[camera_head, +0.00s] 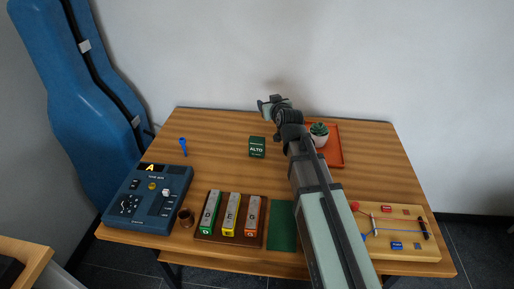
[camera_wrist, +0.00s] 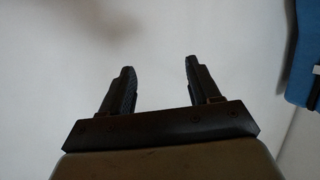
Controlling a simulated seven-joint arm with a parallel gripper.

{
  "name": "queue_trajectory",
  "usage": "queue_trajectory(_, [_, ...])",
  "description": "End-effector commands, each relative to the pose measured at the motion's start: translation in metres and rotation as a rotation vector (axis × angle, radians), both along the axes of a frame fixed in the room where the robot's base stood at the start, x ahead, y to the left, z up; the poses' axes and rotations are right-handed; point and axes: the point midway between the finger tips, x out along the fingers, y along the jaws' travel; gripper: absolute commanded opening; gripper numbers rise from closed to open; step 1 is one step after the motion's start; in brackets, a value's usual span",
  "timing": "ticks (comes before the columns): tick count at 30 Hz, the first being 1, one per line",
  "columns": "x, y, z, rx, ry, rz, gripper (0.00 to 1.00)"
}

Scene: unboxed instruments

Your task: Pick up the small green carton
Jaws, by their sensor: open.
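The small green carton (camera_head: 257,147) stands upright on the wooden table, a little back of its middle, with "ALTO" printed in white on its face. My gripper (camera_head: 262,106) is raised behind and above the carton in the head view, apart from it. In the wrist view my gripper (camera_wrist: 158,82) shows two dark fingers spread wide with nothing between them. The carton is not in the wrist view, which shows mostly bare wall.
Chime bars stand on a brown board (camera_head: 227,242). An orange tray (camera_head: 334,157) holds a potted plant (camera_head: 319,134), partly behind my arm. A wooden board (camera_head: 398,248) is front right. Table around the carton is clear.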

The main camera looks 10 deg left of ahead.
Motion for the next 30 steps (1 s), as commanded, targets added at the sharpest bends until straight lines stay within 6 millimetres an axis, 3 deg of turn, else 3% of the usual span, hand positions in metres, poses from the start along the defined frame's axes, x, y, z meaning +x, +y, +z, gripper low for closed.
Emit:
queue_trajectory(1, [0.011,0.016,0.008,-0.01,0.005,0.019,0.62])
queue_trajectory(6, [0.029,0.059,0.019,-0.087,0.065,0.087,0.62])
queue_trajectory(14, [0.047,0.096,0.015,-0.304,0.214,0.203,0.62])
queue_trajectory(18, [0.053,0.095,0.003,-0.483,0.345,0.289,0.62])
queue_trajectory(22, [0.043,0.086,-0.017,-0.655,0.489,0.399,0.62])
queue_trajectory(30, [-0.013,0.054,-0.043,-0.934,0.767,0.689,0.62])
